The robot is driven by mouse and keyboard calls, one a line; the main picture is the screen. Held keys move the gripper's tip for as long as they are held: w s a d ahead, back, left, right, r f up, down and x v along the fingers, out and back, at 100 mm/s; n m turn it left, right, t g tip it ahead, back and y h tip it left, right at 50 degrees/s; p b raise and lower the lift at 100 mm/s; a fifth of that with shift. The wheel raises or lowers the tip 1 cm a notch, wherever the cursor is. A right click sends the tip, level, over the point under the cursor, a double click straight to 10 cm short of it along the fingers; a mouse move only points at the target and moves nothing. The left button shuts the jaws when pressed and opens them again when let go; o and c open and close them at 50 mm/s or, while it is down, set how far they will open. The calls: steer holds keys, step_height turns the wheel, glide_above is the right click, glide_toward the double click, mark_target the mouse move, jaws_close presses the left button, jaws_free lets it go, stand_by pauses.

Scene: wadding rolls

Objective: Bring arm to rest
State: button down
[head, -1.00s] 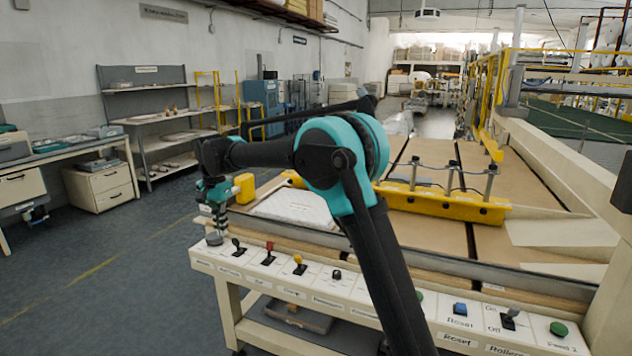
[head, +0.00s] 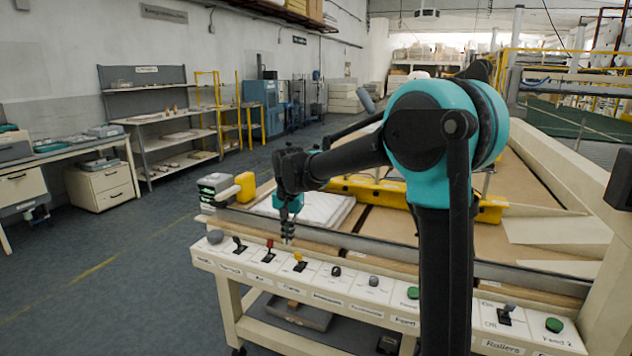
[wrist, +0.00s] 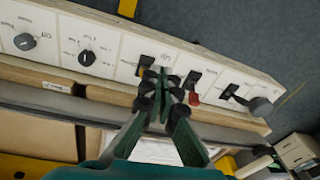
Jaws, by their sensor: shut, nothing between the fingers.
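My gripper (head: 288,237) hangs pointing down over the back edge of the control panel (head: 215,256), above and behind the levers. In the wrist view its fingers (wrist: 160,78) are together and empty, and they overlap the lever with the yellow tip (wrist: 142,70). I cannot tell from this whether they touch it. My arm is folded, with its teal joint high at the centre right of the head view.
The panel carries a red-tipped lever (head: 269,244), a yellow-tipped lever (head: 299,262), black knobs and green buttons. Behind it lies a machine bed with a yellow bar (head: 375,190) and a white pad (head: 325,208). Open floor (head: 130,260) is to the left.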

steer(key=s+d+f+n+t, duration=0.1)
steer(key=s+d+f, duration=0.3)
steer(key=d, duration=0.5)
steer(key=s+d+f+t, duration=0.1)
steer(key=s+d+f, duration=0.1)
steer(key=s+d, duration=0.55)
steer(key=s+d+f+n, duration=0.1)
steer(key=s+d+f, duration=0.3)
steer(key=s+d, duration=0.1)
steer(key=s+d+f+n+t, duration=0.1)
steer(key=s+d+f, duration=0.3)
steer(key=s+d, duration=0.2)
steer(key=shift+s+h, duration=0.3)
steer(key=shift+s, duration=0.6)
